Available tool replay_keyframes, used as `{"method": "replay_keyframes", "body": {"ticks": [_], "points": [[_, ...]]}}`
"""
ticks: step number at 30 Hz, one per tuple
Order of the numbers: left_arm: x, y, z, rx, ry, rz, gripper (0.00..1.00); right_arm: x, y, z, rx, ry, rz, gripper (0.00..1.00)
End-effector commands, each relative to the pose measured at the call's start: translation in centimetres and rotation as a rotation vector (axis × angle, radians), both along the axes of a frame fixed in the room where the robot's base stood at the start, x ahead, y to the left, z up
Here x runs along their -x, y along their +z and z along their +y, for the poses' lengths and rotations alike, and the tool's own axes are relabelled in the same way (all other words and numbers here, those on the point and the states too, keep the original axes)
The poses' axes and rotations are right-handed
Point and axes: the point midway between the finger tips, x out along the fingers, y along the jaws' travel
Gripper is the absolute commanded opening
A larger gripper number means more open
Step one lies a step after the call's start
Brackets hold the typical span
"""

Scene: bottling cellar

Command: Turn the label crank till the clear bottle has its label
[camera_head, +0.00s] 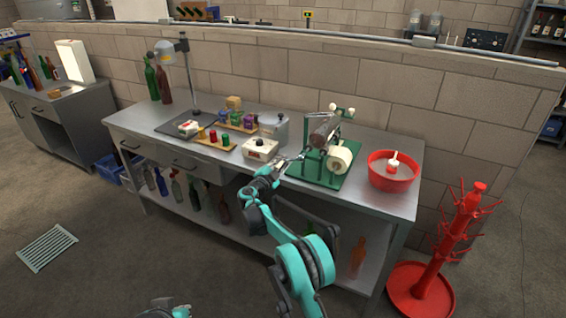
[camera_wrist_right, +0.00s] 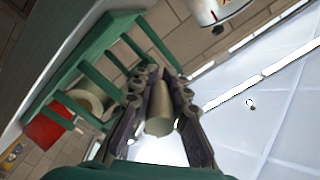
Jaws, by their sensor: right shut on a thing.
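The labeller (camera_head: 318,178) stands on the steel bench with a green base and frame; its green frame (camera_wrist_right: 100,62) also shows in the right wrist view. A cream label roll (camera_head: 340,158) sits at its front. A greyish, see-through cylinder, seemingly the clear bottle (camera_head: 322,127), lies across its top; I cannot tell whether it bears a label. My right gripper (camera_head: 298,158) is at the labeller's left side. In the right wrist view its fingers are shut around a pale cylindrical crank handle (camera_wrist_right: 160,108). Only a teal bit of my left arm shows at the bottom edge.
A red bowl (camera_head: 391,181) stands right of the labeller. A white box (camera_head: 260,149) and wooden racks with coloured pieces (camera_head: 216,138) stand left of it. A lamp (camera_head: 166,52) and dark bottles (camera_head: 152,80) are farther left. A red drying tree (camera_head: 462,225) stands on the floor at right.

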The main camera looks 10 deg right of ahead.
Motion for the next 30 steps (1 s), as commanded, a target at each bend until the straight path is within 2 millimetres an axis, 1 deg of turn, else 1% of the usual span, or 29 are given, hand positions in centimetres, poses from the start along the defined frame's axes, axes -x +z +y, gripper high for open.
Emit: {"method": "replay_keyframes", "body": {"ticks": [1, 2, 3, 5, 6, 13, 17, 20, 30], "points": [[0.0, 0.0, 0.0, 0.0, 0.0, 0.0, 0.0, 0.1, -0.1, 0.6, -0.001, 0.006, 0.0, 0.0], [0.0, 0.0, 0.0, 0.0, 0.0, 0.0, 0.0, 0.1, -0.1, 0.6, -0.001, 0.006, 0.0, 0.0], [0.0, 0.0, 0.0, 0.0, 0.0, 0.0, 0.0, 0.1, -0.1, 0.6, -0.001, 0.006, 0.0, 0.16], [0.0, 0.0, 0.0, 0.0, 0.0, 0.0, 0.0, 0.1, -0.1, 0.6, -0.002, 0.007, 0.001, 0.32], [0.0, 0.0, 0.0, 0.0, 0.0, 0.0, 0.0, 0.1, -0.1, 0.5, -0.001, 0.006, 0.0, 0.37], [0.0, 0.0, 0.0, 0.0, 0.0, 0.0, 0.0, 0.0, -0.1, 0.2, -0.001, 0.002, 0.0, 0.37], [0.0, 0.0, 0.0, 0.0, 0.0, 0.0, 0.0, 0.4, 0.0, 0.5, -0.001, 0.003, 0.0, 0.37], [0.0, 0.0, 0.0, 0.0, 0.0, 0.0, 0.0, 1.4, 0.0, 1.2, 0.0, 0.004, 0.0, 0.37], [0.0, 0.0, 0.0, 0.0, 0.0, 0.0, 0.0, 7.4, 0.0, 5.4, -0.002, 0.007, 0.001, 0.37]]}}
